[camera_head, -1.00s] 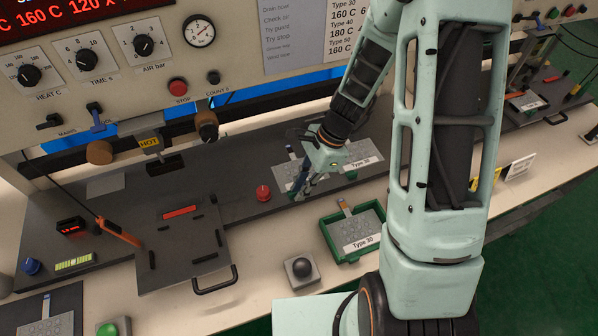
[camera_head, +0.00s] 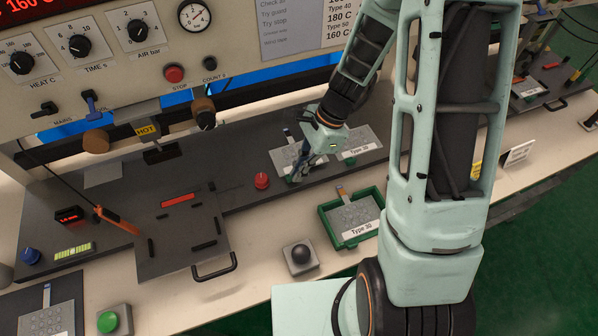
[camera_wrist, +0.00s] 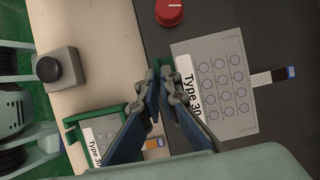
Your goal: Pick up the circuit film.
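A pale keypad film with rings, a "Type 30" label and a blue-tipped tail lies flat on the dark bench; it shows in the wrist view (camera_wrist: 217,85) and partly in the head view (camera_head: 281,157). A green tab sits at its label edge. My gripper (camera_wrist: 161,74) is beside that edge, fingertips close together with a narrow gap and nothing visible between them. In the head view my gripper (camera_head: 297,178) points down at the film's near edge and hides its label. A second film (camera_head: 362,140) lies to the right. I cannot tell which is the circuit film.
A green tray (camera_head: 327,233) holds another "Type 30" film (camera_head: 356,216) nearer me. A red knob (camera_head: 262,181) stands just left of the bench film. A black ball button (camera_head: 300,255) and a dark plate with a handle (camera_head: 214,268) lie left. The control panel overhangs behind.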

